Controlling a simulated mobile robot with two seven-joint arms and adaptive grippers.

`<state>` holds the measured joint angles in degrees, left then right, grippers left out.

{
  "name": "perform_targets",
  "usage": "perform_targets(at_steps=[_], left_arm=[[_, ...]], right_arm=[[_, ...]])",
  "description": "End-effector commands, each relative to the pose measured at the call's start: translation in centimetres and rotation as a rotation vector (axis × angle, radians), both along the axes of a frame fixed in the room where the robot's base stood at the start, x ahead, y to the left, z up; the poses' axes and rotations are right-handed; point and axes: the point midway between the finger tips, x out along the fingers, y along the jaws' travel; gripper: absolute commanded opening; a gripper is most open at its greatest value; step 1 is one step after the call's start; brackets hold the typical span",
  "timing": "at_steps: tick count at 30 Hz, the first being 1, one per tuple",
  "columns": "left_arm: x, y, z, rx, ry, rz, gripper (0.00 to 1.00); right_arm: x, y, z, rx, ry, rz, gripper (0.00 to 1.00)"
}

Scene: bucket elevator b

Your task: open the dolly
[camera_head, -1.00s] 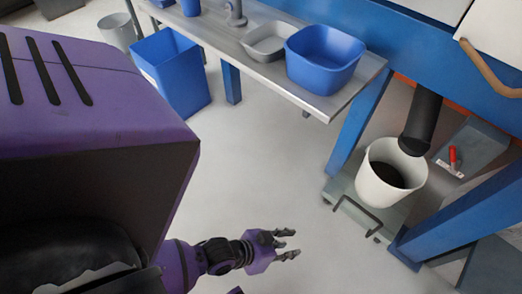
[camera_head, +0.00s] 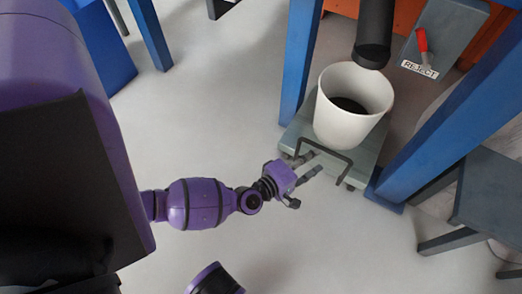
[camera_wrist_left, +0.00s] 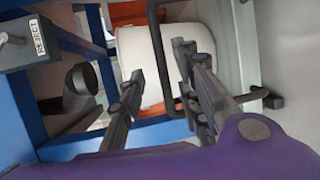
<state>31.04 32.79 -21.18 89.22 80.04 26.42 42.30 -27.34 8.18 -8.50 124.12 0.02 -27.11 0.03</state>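The dolly (camera_head: 362,166) is a low grey-green platform with a dark bar handle (camera_head: 349,158) at its near side. It carries a white bucket (camera_head: 347,122) with dark contents. My left gripper (camera_head: 308,164) is at the handle in the head view, its fingers reaching over the dolly's near edge. In the left wrist view, the open fingers (camera_wrist_left: 158,62) are spread, and part of the dark handle (camera_wrist_left: 155,40) shows between them. I cannot tell whether they touch it. The white bucket (camera_wrist_left: 193,35) is just beyond. My right gripper is not in view.
A dark spout (camera_head: 373,40) hangs above the bucket. Blue frame posts (camera_head: 302,60) stand on both sides of the dolly. A red lever (camera_head: 422,42) is on a grey box labelled REJECT. A grey stool (camera_head: 490,190) stands at right. Floor left of the dolly is clear.

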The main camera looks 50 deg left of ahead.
Motion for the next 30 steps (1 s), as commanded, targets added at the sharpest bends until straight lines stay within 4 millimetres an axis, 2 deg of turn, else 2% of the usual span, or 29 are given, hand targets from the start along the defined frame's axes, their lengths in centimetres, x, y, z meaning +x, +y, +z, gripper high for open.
perform_targets(at_steps=[12, 18, 25, 30], left_arm=[[6.0, -0.9, -1.3, 0.001, 0.001, -0.004, 0.31], [7.2, -1.0, -1.4, 0.002, 0.0, -0.005, 0.31], [7.3, -1.0, -1.4, 0.003, 0.0, -0.006, 0.31], [7.3, -1.0, -1.4, 0.003, 0.0, -0.006, 0.1]], right_arm=[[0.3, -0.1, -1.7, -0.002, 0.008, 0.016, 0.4], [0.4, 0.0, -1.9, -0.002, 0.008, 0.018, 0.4], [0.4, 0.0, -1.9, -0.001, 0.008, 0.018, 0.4], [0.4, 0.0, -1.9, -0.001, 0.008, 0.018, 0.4]])
